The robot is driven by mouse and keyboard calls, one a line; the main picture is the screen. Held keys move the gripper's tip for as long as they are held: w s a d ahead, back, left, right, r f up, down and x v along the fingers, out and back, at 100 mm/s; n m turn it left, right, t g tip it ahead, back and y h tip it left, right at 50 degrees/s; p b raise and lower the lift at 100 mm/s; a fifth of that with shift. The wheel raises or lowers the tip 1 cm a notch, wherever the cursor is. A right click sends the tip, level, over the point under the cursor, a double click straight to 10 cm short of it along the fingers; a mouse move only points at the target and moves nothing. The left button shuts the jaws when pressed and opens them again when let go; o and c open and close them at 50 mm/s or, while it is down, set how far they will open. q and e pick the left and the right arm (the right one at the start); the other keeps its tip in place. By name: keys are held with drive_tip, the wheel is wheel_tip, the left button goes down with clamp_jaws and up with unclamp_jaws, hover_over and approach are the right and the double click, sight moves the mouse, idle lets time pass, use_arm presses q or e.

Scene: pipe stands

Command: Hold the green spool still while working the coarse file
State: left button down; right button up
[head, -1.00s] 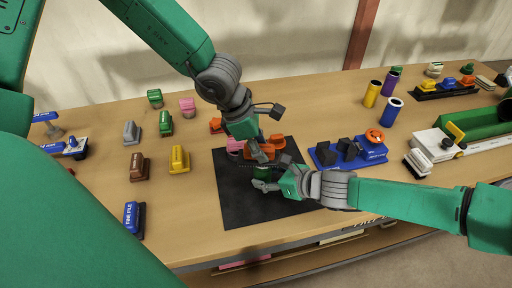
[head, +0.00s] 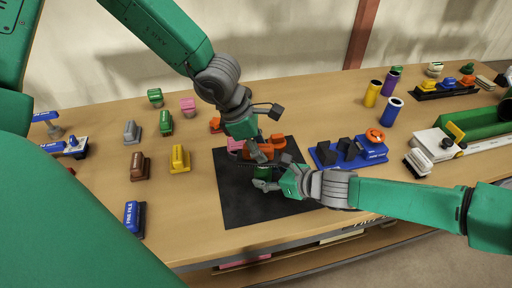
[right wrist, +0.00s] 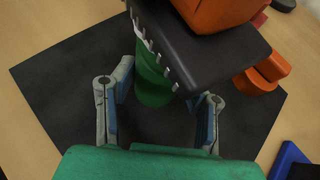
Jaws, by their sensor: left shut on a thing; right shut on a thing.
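The green spool (head: 263,173) stands on the black mat, partly hidden by my grippers. In the right wrist view the spool (right wrist: 153,84) sits between the fingers of my right gripper (right wrist: 158,108). My right gripper (head: 268,183) is shut on it from the front in the head view. The coarse file (head: 255,152), with an orange handle and dark body, is held by my left gripper (head: 258,148) above the spool. In the right wrist view the file (right wrist: 205,48) covers the spool's upper part, its toothed edge across it; I cannot tell whether they touch.
The black mat (head: 235,200) lies beneath. Orange (head: 278,141) and pink (head: 235,146) pieces are close behind the grippers. A blue fixture (head: 372,153) stands right of the mat. Several handled blocks, including a yellow one (head: 179,159), stand to the left.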

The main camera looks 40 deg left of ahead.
use_arm(q)
drive_tip(key=shift+s+a, duration=0.45)
drive_tip(key=shift+a, duration=0.25)
drive_tip(key=shift+w+d+r, duration=0.1)
drive_tip(key=shift+w+d, duration=0.45)
drive_tip(key=shift+d, duration=0.2)
drive_tip(key=shift+s+a, duration=0.5)
drive_tip(key=shift+a, duration=0.25)
drive_tip(key=shift+w+d, duration=0.55)
drive_tip(key=shift+d, duration=0.3)
drive_tip(key=shift+s+a, duration=0.7)
drive_tip(key=shift+a, duration=0.25)
drive_tip(key=shift+w+d, duration=0.7)
drive_tip(key=shift+d, duration=0.25)
